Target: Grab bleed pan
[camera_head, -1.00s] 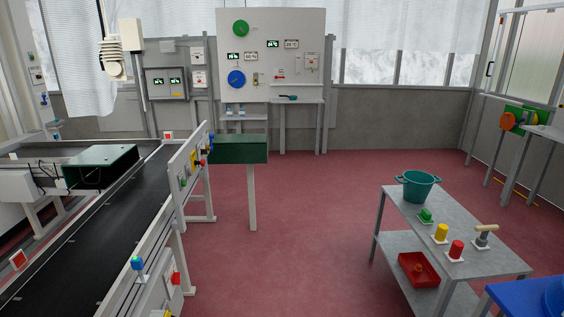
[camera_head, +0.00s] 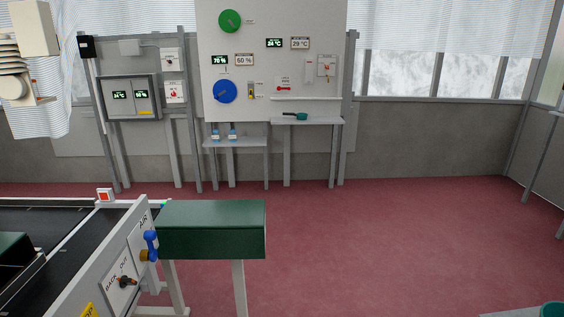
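A small teal pan-like item with a dark handle (camera_head: 298,116) lies on a narrow grey shelf table (camera_head: 325,121) below the white control board at the back wall. It looks like the bleed pan, but it is small and far off.
A conveyor (camera_head: 75,270) with a switch panel (camera_head: 125,280) and a dark green box (camera_head: 212,230) on a post stands at left. Red floor (camera_head: 390,240) is open in the middle and right. A teal pot rim (camera_head: 553,309) shows at the bottom right corner.

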